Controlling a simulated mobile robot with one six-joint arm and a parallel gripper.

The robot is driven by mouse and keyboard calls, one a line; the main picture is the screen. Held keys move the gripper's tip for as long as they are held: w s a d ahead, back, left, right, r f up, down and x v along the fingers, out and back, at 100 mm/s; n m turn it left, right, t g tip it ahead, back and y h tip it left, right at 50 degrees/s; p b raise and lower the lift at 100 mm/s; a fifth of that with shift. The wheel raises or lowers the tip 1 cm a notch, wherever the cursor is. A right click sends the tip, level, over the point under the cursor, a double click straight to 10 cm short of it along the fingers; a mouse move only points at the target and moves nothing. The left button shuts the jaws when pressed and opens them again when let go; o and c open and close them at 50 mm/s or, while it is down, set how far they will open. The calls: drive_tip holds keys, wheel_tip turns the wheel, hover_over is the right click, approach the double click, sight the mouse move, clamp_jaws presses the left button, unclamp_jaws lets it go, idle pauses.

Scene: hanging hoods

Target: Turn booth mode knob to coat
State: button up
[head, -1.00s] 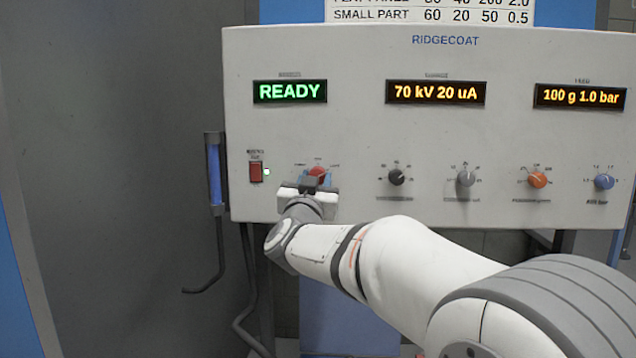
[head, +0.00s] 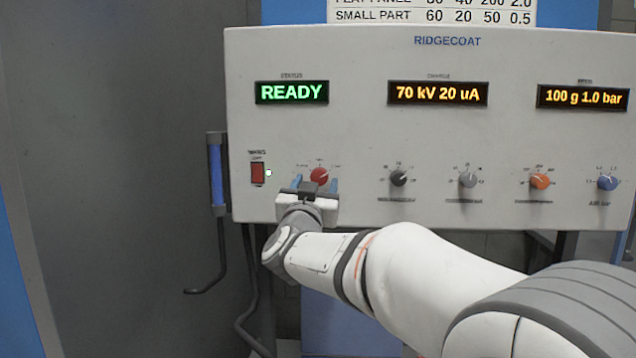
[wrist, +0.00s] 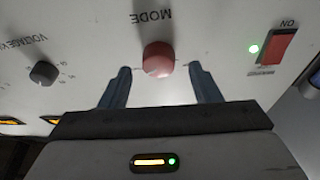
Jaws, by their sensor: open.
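The red mode knob (head: 319,177) is on the lower left of the control panel. In the wrist view the red knob (wrist: 158,57) shows below the upside-down word MODE, between my two blue fingers. My gripper (head: 317,184) is open, with one finger on each side of the knob and a gap on both sides in the wrist view (wrist: 160,80). In the head view its fingertips are at the knob's lower part. The knob's pointer and small labels are too blurred to read. The status display (head: 291,92) reads READY.
Right of the mode knob are a black knob (head: 398,178), a grey knob (head: 467,179), an orange knob (head: 539,181) and a blue knob (head: 607,183). A red rocker switch (head: 257,173) with a green light is at left. A blue-handled bar (head: 216,174) stands beside the panel edge.

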drive_tip(key=v, duration=0.6)
drive_tip(key=shift+d, duration=0.1)
drive_tip(key=s+d+f+g+y+p, duration=0.1)
drive_tip(key=s+d+f+g+p, duration=0.3)
drive_tip(key=s, duration=0.5)
drive_tip(key=s+d+f+n+g+p, duration=0.1)
drive_tip(key=s+d+f+g+p, duration=0.3)
drive_tip(key=s+d+f+g, duration=0.3)
drive_tip(key=s+d+f+n+g+y+p, duration=0.1)
drive_tip(key=s+d+f+g+p, duration=0.3)
drive_tip(key=s+d, duration=0.5)
wheel_tip(320, 180, down, 3)
drive_tip(key=s+g, duration=0.3)
drive_tip(key=shift+d+g+y, duration=0.25)
drive_tip(key=shift+g+y, duration=0.05)
drive_tip(key=shift+r, duration=0.1)
